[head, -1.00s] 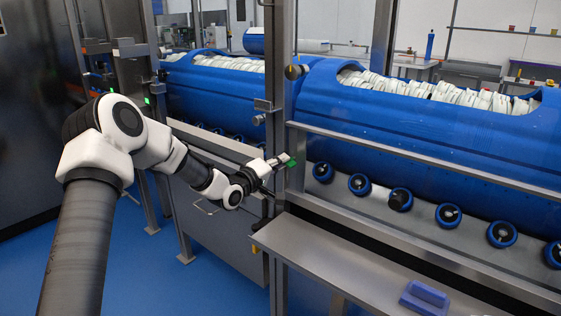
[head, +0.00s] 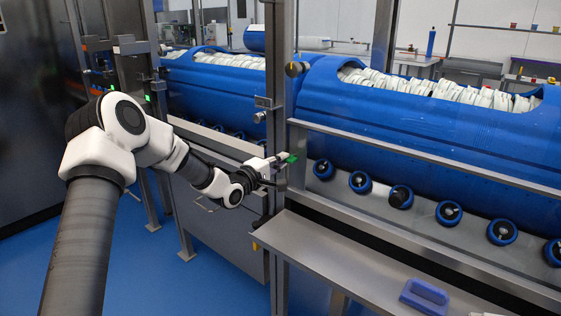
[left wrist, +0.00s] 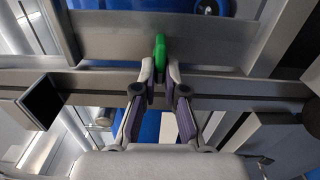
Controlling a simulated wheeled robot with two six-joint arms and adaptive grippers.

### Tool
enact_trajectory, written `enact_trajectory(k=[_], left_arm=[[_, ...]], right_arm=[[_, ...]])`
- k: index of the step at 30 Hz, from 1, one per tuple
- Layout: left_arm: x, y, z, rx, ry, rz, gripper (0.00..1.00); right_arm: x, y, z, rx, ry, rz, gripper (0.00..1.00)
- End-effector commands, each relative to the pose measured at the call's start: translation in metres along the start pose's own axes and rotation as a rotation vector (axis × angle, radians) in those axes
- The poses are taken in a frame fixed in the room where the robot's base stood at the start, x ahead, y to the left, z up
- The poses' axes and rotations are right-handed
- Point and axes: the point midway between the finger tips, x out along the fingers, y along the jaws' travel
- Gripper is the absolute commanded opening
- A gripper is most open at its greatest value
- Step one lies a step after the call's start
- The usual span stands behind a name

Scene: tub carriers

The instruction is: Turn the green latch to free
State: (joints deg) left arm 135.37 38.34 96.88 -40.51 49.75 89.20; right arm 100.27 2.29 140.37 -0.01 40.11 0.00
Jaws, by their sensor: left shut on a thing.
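The green latch (head: 291,158) is a small green piece on the metal post in the middle of the head view. It also shows at the top middle of the left wrist view (left wrist: 160,52). My left gripper (head: 275,163) reaches it from the left. In the left wrist view my left gripper (left wrist: 160,76) has its two fingertips closed around the lower end of the green latch, one on each side. Part of the latch between the fingertips is hidden. My right gripper is not in view.
Blue tubs (head: 400,125) filled with white packs lie behind a metal rail (head: 430,165). Several blue-rimmed rollers (head: 448,213) line the front. A steel shelf (head: 345,260) with a blue handled block (head: 424,296) stands at lower right. Blue floor is open at lower left.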

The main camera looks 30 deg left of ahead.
Motion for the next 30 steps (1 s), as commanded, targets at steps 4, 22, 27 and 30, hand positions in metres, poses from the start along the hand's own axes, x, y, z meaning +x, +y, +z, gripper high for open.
enact_trajectory(k=[4, 22, 27, 30], left_arm=[[0.001, 0.007, -0.003, 0.000, 0.006, 0.016, 0.00], [-0.005, 0.002, -0.002, -0.001, 0.004, 0.005, 0.41], [-0.038, 0.002, -0.003, -0.008, 0.005, 0.007, 0.41], [-0.066, 0.003, -0.002, -0.013, 0.004, 0.010, 0.41]], right_arm=[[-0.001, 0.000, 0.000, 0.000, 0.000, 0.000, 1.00], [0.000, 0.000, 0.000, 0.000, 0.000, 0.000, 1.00], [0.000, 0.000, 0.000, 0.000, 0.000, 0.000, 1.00], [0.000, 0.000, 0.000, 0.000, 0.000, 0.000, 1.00]])
